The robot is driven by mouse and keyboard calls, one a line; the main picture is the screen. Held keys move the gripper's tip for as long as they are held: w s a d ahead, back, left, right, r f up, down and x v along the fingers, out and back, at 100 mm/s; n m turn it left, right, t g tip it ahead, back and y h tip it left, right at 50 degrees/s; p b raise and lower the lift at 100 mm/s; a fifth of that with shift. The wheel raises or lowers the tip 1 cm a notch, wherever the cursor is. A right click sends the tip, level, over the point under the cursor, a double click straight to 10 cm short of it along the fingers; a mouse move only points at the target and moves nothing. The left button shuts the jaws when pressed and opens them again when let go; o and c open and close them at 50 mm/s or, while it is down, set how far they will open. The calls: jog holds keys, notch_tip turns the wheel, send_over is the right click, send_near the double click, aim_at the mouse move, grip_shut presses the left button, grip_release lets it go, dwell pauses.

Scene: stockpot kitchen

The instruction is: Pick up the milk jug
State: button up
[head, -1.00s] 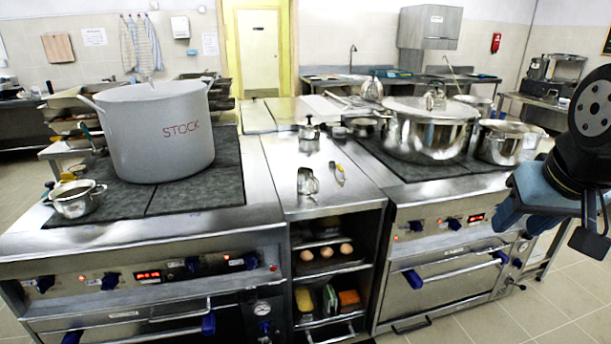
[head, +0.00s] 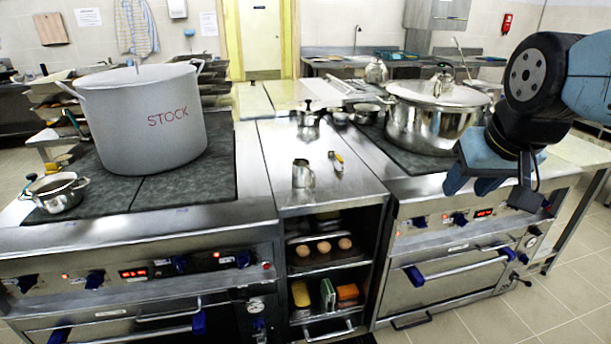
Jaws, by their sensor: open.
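The milk jug (head: 303,174), a small shiny metal jug, stands upright on the steel counter (head: 290,203) between the two stoves. Nothing touches it. My gripper (head: 490,187) is at the right, above the front of the right stove. It is open and empty, well to the right of the jug and apart from it.
A peeler-like tool (head: 336,162) lies just right of the jug, and a small lidded pot (head: 308,117) stands behind it. A large grey stockpot (head: 150,125) is on the left stove. A big steel pot (head: 425,122) is on the right stove, near my arm.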

aim_at(314, 174)
jog(key=w+a+f+n+t, duration=0.1)
jog(key=w+f+t, duration=0.15)
jog(key=w, duration=0.65)
jog(key=w+a+f+n+t+y, duration=0.1)
jog(key=w+a+f+t, duration=0.15)
jog(key=w, duration=0.65)
jog(key=w+a+f+n+t, duration=0.1)
jog(key=w+f+n, duration=0.15)
jog(key=w, duration=0.75)
jog(key=w+a+f+n+t+y, duration=0.1)
jog(key=w+a+f+n+y, duration=0.15)
jog(key=a+f+y, duration=0.45)
jog(key=w+a+f+n+t+y, duration=0.25)
jog(key=a+f, duration=0.35)
jog(key=f, duration=0.3)
jog(key=shift+g, duration=0.35)
jog(key=x, duration=0.9)
jog(key=shift+w+d, duration=0.1)
jog(key=shift+d, duration=0.15)
jog(key=x, duration=0.3)
jog(key=shift+w+a+f, duration=0.25)
jog(key=shift+a+f, duration=0.05)
jog(key=shift+a, duration=0.1)
jog(key=shift+w+a, duration=0.4)
jog(key=shift+w, duration=0.15)
